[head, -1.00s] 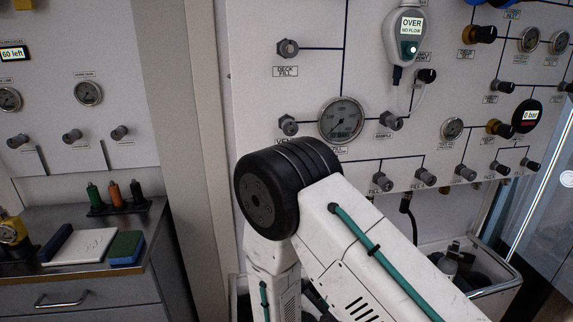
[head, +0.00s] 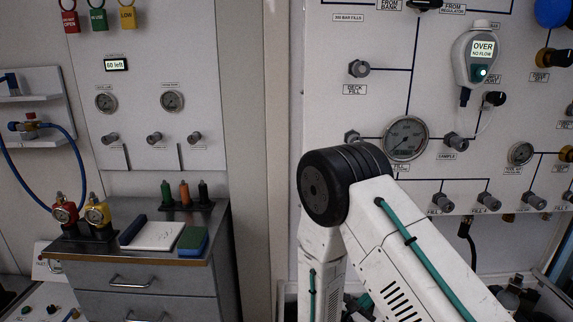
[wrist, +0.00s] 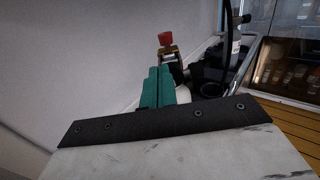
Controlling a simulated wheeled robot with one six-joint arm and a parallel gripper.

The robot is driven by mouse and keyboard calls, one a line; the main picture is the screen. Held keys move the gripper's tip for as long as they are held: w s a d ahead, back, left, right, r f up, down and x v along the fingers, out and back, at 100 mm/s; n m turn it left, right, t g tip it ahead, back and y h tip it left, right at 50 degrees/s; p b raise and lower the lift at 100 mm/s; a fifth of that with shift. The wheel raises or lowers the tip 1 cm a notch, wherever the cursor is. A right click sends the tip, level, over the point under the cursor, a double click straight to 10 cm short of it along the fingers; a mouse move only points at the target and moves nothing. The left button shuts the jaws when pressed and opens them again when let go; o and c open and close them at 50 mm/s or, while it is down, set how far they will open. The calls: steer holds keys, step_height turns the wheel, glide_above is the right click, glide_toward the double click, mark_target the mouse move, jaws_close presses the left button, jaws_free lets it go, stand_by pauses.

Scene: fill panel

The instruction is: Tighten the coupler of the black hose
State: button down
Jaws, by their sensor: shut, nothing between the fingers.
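A black hose (head: 465,230) hangs below the lower edge of the fill panel (head: 325,110) in the head view, right of my arm. Its lower part runs out of clear sight, and I cannot make out its coupler. My gripper (wrist: 157,84) shows in the wrist view as two teal fingers, shut against each other and empty. A brass fitting with a red knob (wrist: 166,40) stands just beyond the fingertips; I cannot tell whether they touch. A dark curved shape (wrist: 212,75) lies right of the fingers, too unclear to name.
My arm covers the panel's lower left in the head view. A gas monitor (head: 478,55) reading OVER, NO FLOW hangs on the panel. A metal-railed tray (wrist: 243,68) is at right.

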steer(key=shift+x, duration=1.5)
steer(key=shift+s+d+f, duration=0.15)
steer(key=shift+s+f, duration=0.05)
steer(key=shift+f, duration=0.35)
steer(key=shift+s+d, duration=0.3)
stand_by(0.3)
steer(key=shift+s+d, duration=0.2)
steer(key=shift+s, duration=0.05)
steer(key=shift+s+d, duration=0.1)
stand_by(0.5)
steer(key=v, duration=0.6)
steer(key=shift+r, duration=0.35)
